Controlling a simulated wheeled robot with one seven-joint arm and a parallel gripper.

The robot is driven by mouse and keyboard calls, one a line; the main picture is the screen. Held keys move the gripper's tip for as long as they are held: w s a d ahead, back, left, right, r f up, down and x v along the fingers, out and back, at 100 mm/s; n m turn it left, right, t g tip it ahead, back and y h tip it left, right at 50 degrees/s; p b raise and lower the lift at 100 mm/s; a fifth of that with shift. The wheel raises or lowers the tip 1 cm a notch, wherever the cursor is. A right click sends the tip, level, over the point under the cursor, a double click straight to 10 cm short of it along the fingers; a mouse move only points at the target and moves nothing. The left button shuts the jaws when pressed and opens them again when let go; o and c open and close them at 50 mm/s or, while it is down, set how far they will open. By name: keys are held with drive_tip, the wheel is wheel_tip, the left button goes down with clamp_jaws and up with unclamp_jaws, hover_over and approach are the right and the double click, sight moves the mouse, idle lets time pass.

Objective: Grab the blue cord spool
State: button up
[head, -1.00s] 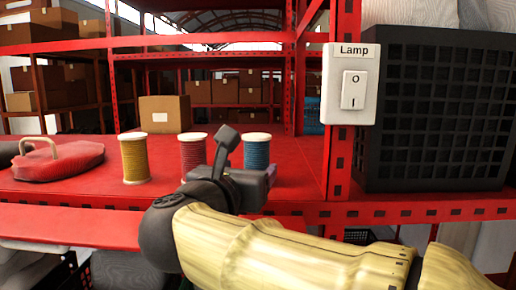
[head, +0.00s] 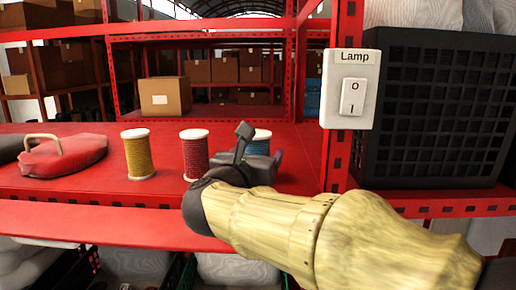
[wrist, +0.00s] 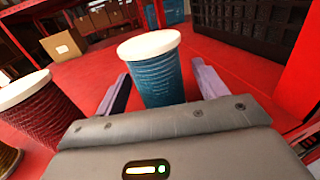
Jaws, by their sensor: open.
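The blue cord spool (head: 259,143) stands upright on the red shelf, with white ends. In the head view my arm and gripper hide most of it. In the wrist view the blue cord spool (wrist: 155,72) stands between the two fingers of my gripper (wrist: 160,90). The fingers are open, one on each side, with a visible gap to the right finger. My gripper (head: 262,160) also shows in the head view, in front of the spool. A red spool (head: 194,155) stands just left of it, and a yellow spool (head: 139,155) stands further left.
The red shelf (head: 95,190) has an upright post at right, carrying a lamp switch (head: 350,90). A black grated box (head: 435,105) stands beyond the post. A red bag (head: 62,157) lies at left. A cardboard box (head: 165,97) stands behind.

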sight(260, 149)
drive_tip(key=p+x, duration=0.1)
drive_tip(key=x, duration=0.2)
drive_tip(key=shift+a+r+p, duration=0.15)
drive_tip(key=shift+p, duration=0.25)
drive_tip(key=shift+w, duration=0.1)
drive_tip(key=c, duration=1.1)
wheel_tip(260, 149, up, 10)
drive_tip(key=shift+f+b, duration=0.1)
drive_tip(key=shift+b, duration=1.15)
